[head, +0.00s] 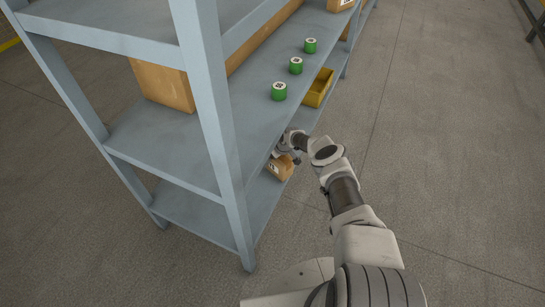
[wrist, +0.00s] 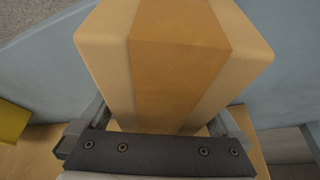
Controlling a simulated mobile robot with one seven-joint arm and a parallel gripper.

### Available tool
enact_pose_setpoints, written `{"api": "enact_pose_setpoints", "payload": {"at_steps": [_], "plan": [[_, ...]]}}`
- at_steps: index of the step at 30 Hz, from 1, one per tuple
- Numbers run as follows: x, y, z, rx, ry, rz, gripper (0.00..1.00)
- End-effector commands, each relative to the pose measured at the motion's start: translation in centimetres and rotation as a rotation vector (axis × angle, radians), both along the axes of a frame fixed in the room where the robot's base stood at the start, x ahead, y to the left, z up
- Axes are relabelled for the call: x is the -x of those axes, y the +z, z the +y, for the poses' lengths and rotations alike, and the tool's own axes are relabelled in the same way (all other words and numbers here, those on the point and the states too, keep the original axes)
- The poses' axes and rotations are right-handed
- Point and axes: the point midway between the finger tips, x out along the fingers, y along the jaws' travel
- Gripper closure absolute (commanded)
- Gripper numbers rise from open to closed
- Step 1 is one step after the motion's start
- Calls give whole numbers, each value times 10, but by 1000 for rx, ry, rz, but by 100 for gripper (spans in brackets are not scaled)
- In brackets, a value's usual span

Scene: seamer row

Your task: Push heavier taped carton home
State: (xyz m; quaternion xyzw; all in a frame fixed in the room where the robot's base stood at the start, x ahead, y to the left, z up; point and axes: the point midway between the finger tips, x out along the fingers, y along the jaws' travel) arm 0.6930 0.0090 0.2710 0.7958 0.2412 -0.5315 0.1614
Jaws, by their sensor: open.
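A tan carton (wrist: 100,50) with a broad, darker tape strip down its middle fills the centre of the wrist view. In the head view, a small carton (head: 279,168) with a pale label shows at the lower shelf's edge, partly hidden by my arm. My gripper (wrist: 161,118) is open, with its fingers apart at the near end of the taped carton; whether they touch it I cannot tell. In the head view my gripper (head: 288,153) is beside the small carton, under the middle shelf's edge, and its fingers are hard to make out.
The blue-grey rack (head: 213,100) has uprights and shelf edges close to my arm. A larger carton (head: 163,86) sits further back.

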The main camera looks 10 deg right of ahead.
Motion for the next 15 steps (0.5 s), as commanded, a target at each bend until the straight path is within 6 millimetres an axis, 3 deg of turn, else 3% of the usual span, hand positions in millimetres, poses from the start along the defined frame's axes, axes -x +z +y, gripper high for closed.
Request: {"api": "enact_pose_setpoints", "payload": {"at_steps": [8, 15], "plan": [[0, 0, 0, 0, 0, 0, 0], [0, 0, 0, 0, 0, 0, 43]]}}
